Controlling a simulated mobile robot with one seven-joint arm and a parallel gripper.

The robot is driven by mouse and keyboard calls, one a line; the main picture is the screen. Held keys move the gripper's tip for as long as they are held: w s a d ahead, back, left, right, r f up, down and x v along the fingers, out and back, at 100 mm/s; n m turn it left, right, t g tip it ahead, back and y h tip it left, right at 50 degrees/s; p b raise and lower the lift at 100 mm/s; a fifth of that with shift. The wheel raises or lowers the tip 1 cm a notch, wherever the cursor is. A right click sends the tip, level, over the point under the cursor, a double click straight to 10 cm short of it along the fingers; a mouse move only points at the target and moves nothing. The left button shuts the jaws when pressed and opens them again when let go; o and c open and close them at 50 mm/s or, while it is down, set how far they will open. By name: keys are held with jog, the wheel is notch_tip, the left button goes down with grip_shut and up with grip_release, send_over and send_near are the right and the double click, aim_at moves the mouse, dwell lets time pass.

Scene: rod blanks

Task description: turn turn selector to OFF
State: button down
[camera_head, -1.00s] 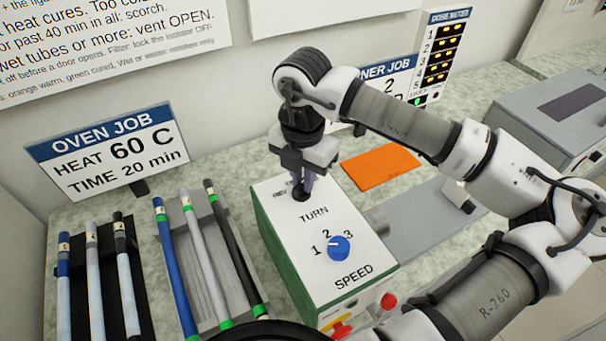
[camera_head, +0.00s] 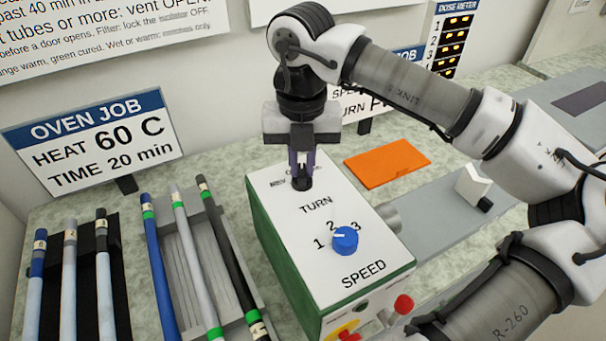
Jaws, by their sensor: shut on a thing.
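The turn selector is at the far end of the white-topped control box (camera_head: 291,232), above the printed word TURN. My gripper (camera_head: 302,184) points straight down there and is shut on the selector, whose knob is mostly hidden by the fingers. Part of the label REV shows to the left of the fingers; the other position labels are covered or too small to read. I cannot tell which position the selector points to.
A blue speed knob (camera_head: 345,240) sits nearer on the same box, with a red knob (camera_head: 403,304) at its front. An orange sheet (camera_head: 387,163) lies to the right. Rods lie in a grey rack (camera_head: 190,250) and a black rack (camera_head: 118,262) on the left. An OVEN JOB sign (camera_head: 92,140) stands behind.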

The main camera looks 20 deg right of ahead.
aim_at(300, 167)
jog(key=n+b, duration=0.3)
jog(key=n, duration=0.1)
jog(key=shift+a+n, duration=0.15)
jog(key=shift+n, duration=0.25)
jog(key=shift+r, duration=0.1)
dwell(0.3)
jog(key=c, duration=1.4)
grip_release()
jog(key=shift+c, duration=0.2)
notch_tip(300, 167, up, 14)
jog(key=p, duration=0.9)
